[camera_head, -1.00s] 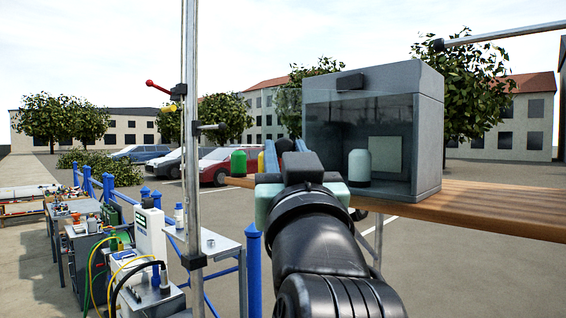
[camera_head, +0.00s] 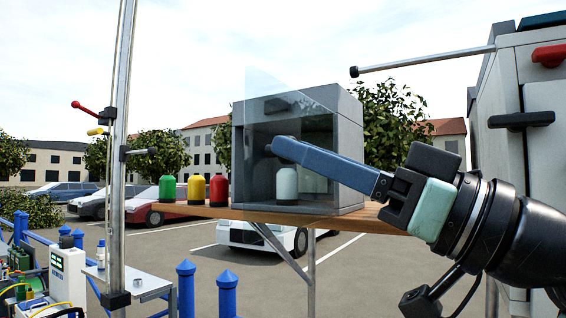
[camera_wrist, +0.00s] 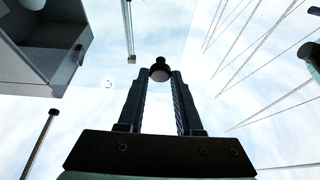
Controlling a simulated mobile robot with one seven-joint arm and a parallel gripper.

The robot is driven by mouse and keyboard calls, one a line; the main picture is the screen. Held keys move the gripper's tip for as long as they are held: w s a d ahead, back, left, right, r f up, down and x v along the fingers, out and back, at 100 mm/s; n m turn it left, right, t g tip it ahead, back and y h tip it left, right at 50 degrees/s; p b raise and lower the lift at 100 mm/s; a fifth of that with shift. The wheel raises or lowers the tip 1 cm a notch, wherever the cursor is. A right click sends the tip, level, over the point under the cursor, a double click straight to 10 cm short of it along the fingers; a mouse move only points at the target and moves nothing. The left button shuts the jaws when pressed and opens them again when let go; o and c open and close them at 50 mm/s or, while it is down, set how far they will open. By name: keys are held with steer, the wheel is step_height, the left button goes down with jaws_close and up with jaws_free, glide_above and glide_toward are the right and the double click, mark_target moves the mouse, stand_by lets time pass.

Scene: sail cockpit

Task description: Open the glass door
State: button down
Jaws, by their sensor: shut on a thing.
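The grey cabinet (camera_head: 350,150) stands on a wooden shelf, with its front facing me. Its glass door (camera_head: 262,95) is a clear pane standing ajar, its left edge swung out towards me and its right side near the cabinet. My gripper (camera_head: 280,148) reaches in from the right, at the pane. In the wrist view, my gripper's fingertips (camera_wrist: 160,80) are closed around a small dark round knob (camera_wrist: 160,68). The knob also shows at the finger ends in the head view (camera_head: 268,148). A pale bottle (camera_head: 285,183) stands inside the cabinet, behind the glass.
A green bottle (camera_head: 167,188), a yellow bottle (camera_head: 196,188) and a red bottle (camera_head: 218,190) stand on the shelf (camera_head: 250,215) left of the cabinet. A metal pole (camera_head: 119,150) rises further left. A grey unit (camera_head: 535,130) stands at the right.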

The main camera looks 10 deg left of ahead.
steer(key=shift+d+g, duration=0.4)
steer(key=c, duration=0.6)
jaws_free()
steer(key=b+v, duration=0.5)
steer(key=v, duration=0.8)
